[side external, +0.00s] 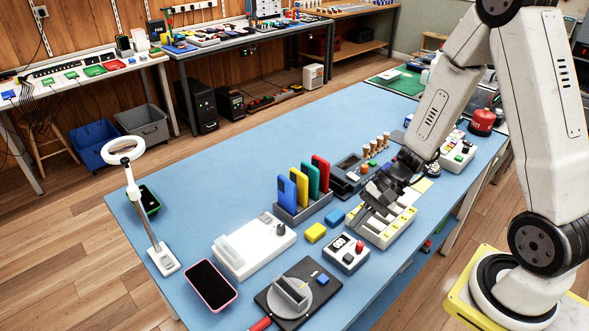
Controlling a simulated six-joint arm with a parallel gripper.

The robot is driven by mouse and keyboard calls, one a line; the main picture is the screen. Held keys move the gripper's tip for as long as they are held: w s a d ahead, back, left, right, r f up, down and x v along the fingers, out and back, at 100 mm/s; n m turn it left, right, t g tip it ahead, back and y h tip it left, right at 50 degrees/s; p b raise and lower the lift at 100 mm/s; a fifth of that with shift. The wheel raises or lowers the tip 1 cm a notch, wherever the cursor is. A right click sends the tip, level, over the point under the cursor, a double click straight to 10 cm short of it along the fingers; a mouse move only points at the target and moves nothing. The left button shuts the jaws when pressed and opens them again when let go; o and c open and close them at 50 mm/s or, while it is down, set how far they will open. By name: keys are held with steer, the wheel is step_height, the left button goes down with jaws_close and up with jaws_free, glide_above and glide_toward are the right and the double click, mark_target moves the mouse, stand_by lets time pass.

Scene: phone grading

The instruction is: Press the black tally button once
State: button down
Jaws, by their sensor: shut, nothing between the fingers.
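My gripper (374,193) is shut and empty. It appears just above the far end of a pale slotted tray (399,229), and I cannot tell whether it touches anything. My gripper is apart from this box.
A rack (302,209) holds upright blue, yellow, teal and red phones. Yellow (315,232) and blue (335,217) blocks lie near the box. A white device (254,246), a pink-edged phone (210,286) and a black turntable plate (276,309) lie left.

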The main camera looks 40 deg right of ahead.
mark_target(351, 255)
steer(key=shift+w+d+t, duration=0.15)
steer(key=shift+w+t, duration=0.1)
steer(key=shift+t, duration=0.05)
steer(key=shift+f, duration=0.15)
steer(key=shift+f, duration=4.3)
steer(key=shift+f, duration=0.9)
steer(key=shift+r, duration=0.15)
stand_by(0.5)
steer(key=shift+r, duration=0.75)
steer(key=shift+r, duration=2.5)
